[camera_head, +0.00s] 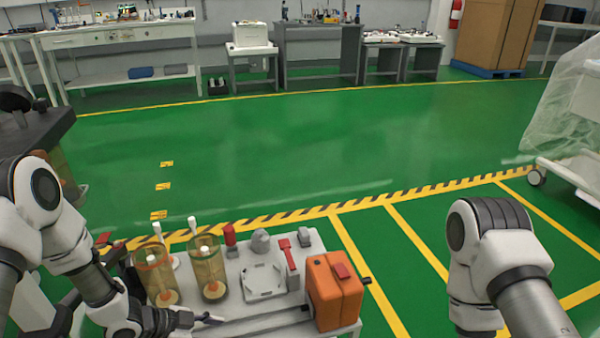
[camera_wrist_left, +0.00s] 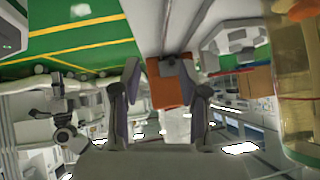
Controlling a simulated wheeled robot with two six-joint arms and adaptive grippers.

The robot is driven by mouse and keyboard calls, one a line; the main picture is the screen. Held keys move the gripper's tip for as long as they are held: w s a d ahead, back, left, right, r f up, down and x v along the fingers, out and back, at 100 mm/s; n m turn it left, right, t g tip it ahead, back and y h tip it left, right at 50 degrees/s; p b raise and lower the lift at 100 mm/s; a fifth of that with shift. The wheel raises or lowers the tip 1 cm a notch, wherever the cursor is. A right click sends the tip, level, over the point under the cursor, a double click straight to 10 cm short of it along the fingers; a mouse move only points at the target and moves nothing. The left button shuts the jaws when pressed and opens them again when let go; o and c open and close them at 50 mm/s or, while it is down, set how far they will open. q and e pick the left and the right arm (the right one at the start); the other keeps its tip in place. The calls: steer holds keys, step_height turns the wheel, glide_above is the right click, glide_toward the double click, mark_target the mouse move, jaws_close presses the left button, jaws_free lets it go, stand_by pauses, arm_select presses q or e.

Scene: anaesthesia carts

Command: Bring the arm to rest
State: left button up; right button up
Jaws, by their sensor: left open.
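My left gripper (camera_head: 205,318) is low at the front left of the cart top (camera_head: 235,262), beside the amber jars. In the left wrist view its two fingers (camera_wrist_left: 160,78) are spread apart with nothing held between them. An orange box (camera_head: 335,292) stands on the cart's right side; in the left wrist view an orange block (camera_wrist_left: 168,92) shows beyond the fingers. My right arm comes in at the right, but its gripper is out of view.
A red bottle (camera_head: 230,235), a red tool (camera_head: 290,262) and a square plate (camera_head: 263,282) are on the cart. Green floor beyond is clear.

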arm_select(q)
steer(key=s+d+f+n+g+y, duration=0.1)
steer(key=s+f+n, duration=0.25)
steer(key=s, duration=0.35)
steer(key=s+d+f+n+g+y, duration=0.1)
steer(key=s+d+f+n, duration=0.15)
steer(key=s+f, duration=0.3)
steer(key=s+a+n+g+y, duration=0.2)
steer(key=s+a+n+y, duration=0.4)
steer(key=s+a+n, duration=0.45)
step_height(320, 180, up, 30)
steer(key=s+d+p, duration=0.1)
steer(key=p, duration=2.9)
steer(key=shift+s+d+f, duration=0.15)
steer(key=shift+d+f, duration=0.1)
steer(key=shift+d, duration=0.15)
arm_select(e)
step_height(320, 180, up, 30)
steer(key=shift+w+d, duration=0.2)
steer(key=shift+d, duration=0.05)
